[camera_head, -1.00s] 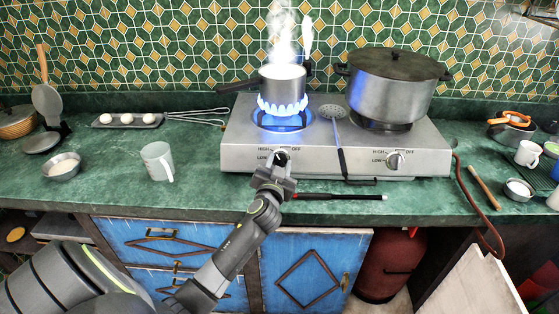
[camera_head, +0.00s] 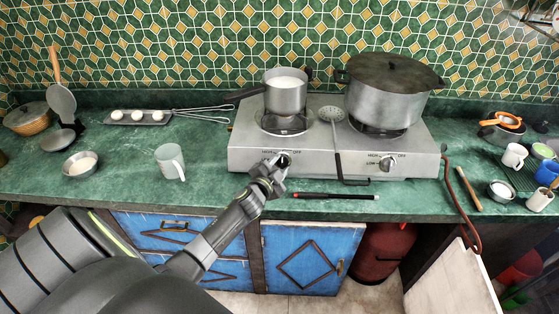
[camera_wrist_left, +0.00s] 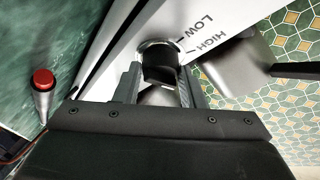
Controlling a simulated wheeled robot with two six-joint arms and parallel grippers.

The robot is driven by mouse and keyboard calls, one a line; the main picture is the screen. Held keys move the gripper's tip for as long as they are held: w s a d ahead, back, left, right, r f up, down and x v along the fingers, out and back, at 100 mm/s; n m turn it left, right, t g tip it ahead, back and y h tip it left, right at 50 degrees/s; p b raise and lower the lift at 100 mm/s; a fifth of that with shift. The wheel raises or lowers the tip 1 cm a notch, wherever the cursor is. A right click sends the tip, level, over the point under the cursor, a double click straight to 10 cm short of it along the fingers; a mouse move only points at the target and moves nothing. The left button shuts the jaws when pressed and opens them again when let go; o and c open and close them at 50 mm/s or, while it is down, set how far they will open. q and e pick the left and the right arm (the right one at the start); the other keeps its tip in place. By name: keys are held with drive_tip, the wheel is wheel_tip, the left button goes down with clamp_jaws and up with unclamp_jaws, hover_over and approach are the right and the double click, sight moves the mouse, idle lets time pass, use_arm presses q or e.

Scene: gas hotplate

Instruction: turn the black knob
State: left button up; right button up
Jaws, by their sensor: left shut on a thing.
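The black knob (camera_head: 284,159) is on the front left of the steel hotplate (camera_head: 240,160), partly hidden by my gripper. My left gripper (camera_head: 277,166) is at the knob with its jaws shut on it. In the left wrist view the black knob (camera_wrist_left: 160,68) sits between the two fingers, in front of a round metal base, with LOW and HIGH printed beside it. No flame shows under the small pot (camera_head: 286,98) on the left burner. My right gripper is not in view.
A large lidded pot (camera_head: 388,100) stands on the right burner, above a light second knob (camera_head: 387,164). A slotted spoon (camera_head: 333,116) lies between the burners, its handle over the front. A black rod with red tip (camera_head: 335,196) lies in front. A mug (camera_head: 170,161) stands left.

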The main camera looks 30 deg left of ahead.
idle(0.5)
use_arm(q)
drive_tip(key=o, duration=1)
drive_tip(key=shift+s+d, duration=0.1)
drive_tip(key=shift+s, duration=0.55)
drive_tip(key=b+v, duration=0.1)
drive_tip(key=v, duration=1.5)
drive_tip(key=shift+r, duration=0.1)
